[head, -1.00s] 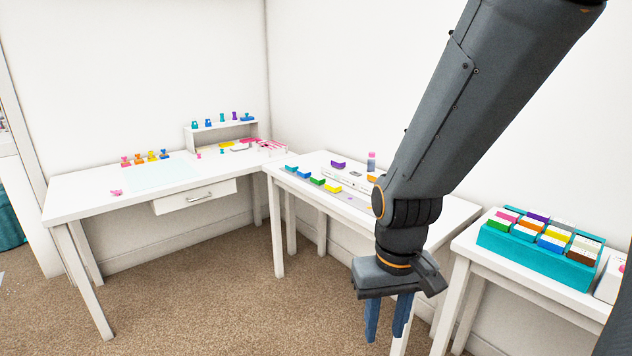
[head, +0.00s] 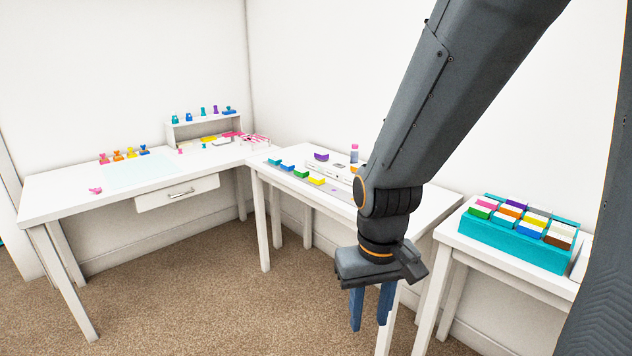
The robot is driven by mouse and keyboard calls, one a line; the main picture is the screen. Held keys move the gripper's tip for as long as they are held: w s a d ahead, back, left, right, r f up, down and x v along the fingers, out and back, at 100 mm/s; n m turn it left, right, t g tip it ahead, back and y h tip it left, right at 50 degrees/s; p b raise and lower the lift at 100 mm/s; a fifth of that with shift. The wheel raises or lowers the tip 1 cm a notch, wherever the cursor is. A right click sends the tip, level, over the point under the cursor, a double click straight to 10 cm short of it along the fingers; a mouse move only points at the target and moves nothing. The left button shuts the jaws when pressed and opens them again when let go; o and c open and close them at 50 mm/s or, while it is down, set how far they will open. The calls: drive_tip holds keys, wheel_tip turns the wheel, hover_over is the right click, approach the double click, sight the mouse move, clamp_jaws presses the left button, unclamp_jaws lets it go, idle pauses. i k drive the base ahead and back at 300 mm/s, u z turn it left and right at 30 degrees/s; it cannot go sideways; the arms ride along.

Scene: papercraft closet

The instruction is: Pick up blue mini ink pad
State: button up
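A small blue ink pad (head: 287,167) lies on the middle white table (head: 420,208), in a row between a teal pad (head: 274,161) and a green pad (head: 300,173). A yellow pad (head: 316,180) ends the row, nearest my arm. My gripper (head: 369,323) points down in front of the middle table, to the right of the row and apart from it. Its two blue fingers are spread with a gap between them, and nothing shows between them. My arm hides the right part of the middle table.
A teal box (head: 512,243) of several coloured pads stands on the right table. A desk (head: 60,198) with stamps and a shelf is at left. Carpet in front is clear.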

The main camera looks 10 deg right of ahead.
sight(287, 166)
drive_tip(key=u, duration=0.2)
drive_tip(key=i, duration=2.7)
drive_tip(key=z, duration=0.4)
